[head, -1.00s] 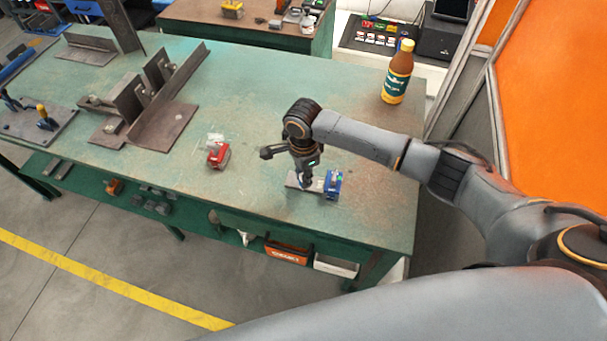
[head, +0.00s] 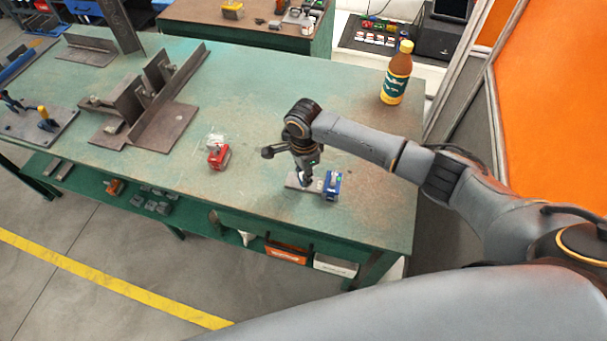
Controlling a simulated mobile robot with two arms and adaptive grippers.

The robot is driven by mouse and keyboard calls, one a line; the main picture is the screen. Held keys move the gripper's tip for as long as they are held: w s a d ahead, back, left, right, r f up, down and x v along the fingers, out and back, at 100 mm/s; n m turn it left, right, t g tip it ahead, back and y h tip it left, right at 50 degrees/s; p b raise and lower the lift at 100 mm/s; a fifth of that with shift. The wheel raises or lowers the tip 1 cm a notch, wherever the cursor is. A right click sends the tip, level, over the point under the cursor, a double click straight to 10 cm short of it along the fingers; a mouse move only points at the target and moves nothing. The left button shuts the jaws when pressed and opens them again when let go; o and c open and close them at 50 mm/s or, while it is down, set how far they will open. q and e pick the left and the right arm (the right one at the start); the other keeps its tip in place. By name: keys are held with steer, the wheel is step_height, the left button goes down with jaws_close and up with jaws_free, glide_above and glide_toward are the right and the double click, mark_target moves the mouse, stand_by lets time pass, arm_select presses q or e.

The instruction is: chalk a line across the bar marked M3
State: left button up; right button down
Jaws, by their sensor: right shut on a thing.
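A flat grey bar (head: 292,181) lies near the front right of the green table. A blue block-like thing (head: 332,186) stands at its right end. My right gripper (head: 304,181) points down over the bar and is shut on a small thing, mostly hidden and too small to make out. I cannot tell whether that thing touches the bar. No M3 mark or chalk line is readable from here. My left gripper is not in view.
The green table (head: 260,100) has free room behind my gripper. A red block-like thing (head: 218,157) stands to the left, a brown bottle (head: 396,75) at the back right. Steel angle fixtures (head: 168,118) fill the left part. An orange panel (head: 550,110) stands at the right.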

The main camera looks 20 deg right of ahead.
steer(key=shift+w+d+f+p, duration=0.1)
steer(key=shift+w+d+p, duration=0.35)
steer(key=shift+w, duration=0.1)
steer(key=shift+w+d+p, duration=0.25)
steer(key=shift+w+p, duration=0.1)
steer(key=shift+w, duration=0.15)
steer(key=shift+w+d, duration=0.1)
steer(key=shift+w, duration=0.15)
steer(key=shift+w+d, duration=0.25)
steer(key=shift+w, duration=0.05)
stand_by(0.3)
step_height(320, 180, up, 7)
steer(key=p, duration=0.8)
steer(key=shift+p, duration=0.4)
steer(key=shift+f, duration=0.1)
